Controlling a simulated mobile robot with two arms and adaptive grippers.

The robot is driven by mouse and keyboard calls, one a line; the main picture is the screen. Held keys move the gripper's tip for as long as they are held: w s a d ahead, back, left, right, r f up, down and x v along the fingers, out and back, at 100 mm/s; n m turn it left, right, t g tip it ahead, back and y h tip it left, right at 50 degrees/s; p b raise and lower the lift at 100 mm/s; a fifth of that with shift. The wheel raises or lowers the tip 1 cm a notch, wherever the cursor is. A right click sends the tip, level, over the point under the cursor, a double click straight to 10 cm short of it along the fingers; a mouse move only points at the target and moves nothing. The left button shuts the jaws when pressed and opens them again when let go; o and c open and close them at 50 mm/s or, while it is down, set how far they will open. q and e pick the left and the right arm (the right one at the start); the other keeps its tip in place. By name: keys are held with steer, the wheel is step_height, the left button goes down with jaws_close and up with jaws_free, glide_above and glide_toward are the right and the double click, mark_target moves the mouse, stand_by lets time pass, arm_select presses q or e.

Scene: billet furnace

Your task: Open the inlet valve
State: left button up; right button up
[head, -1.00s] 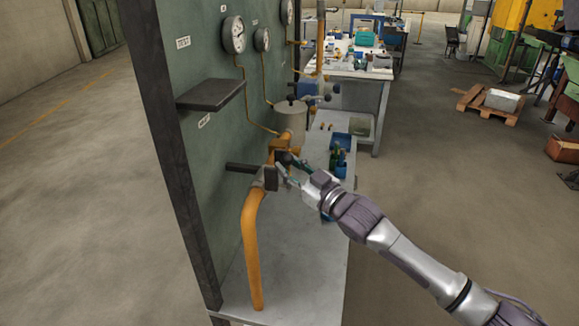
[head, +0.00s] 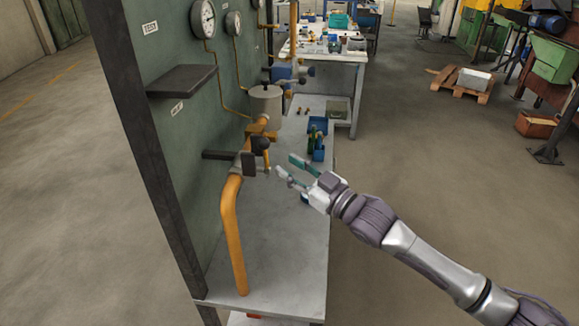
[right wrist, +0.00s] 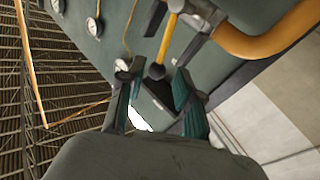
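The inlet valve (head: 257,137) sits on the thick orange pipe (head: 231,215) in front of the green panel. A black ball knob (head: 262,144) shows at the valve, and in the right wrist view the knob (right wrist: 155,72) ends a yellow lever (right wrist: 167,40). My right gripper (head: 284,166) is open and empty, just right of the valve, with a visible gap to it. In the right wrist view the knob appears between the two fingers (right wrist: 155,88), beyond or near their tips; contact cannot be told. My left gripper is not in view.
A dark shelf (head: 182,81) and pressure gauges (head: 202,19) are on the panel. A grey bench (head: 283,262) runs below the valve, with a blue tool holder (head: 317,140) farther back. Open floor (head: 420,170) lies to the right.

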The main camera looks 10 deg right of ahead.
mark_target(266, 156)
steer(key=shift+w+d+m, duration=0.15)
steer(key=shift+w+m, duration=0.05)
steer(key=shift+m, duration=0.2)
steer(key=shift+c, duration=1.3)
steer(key=w+d+m+h+b, duration=0.1)
steer(key=m, duration=0.2)
steer(key=w+d+m+h+b, duration=0.1)
steer(key=d+m, duration=0.1)
steer(key=m, duration=0.1)
steer(key=w+d+m+b, duration=0.1)
steer(key=m, duration=0.2)
steer(key=shift+w+d+r+m+h+b, duration=0.1)
steer(key=shift+w+d+m+h+b, duration=0.05)
steer(key=shift+w+m+h+b, duration=0.25)
jaws_close()
steer(key=w+a+r+m+g+y+p, duration=0.1)
steer(key=w+a+r+m+g+p, duration=0.1)
steer(key=a+m, duration=0.5)
steer(key=m+g, duration=0.1)
steer(key=m, duration=0.4)
steer(key=shift+r+g+y, duration=0.25)
steer(key=shift+g+y, duration=0.15)
steer(key=shift+w, duration=0.1)
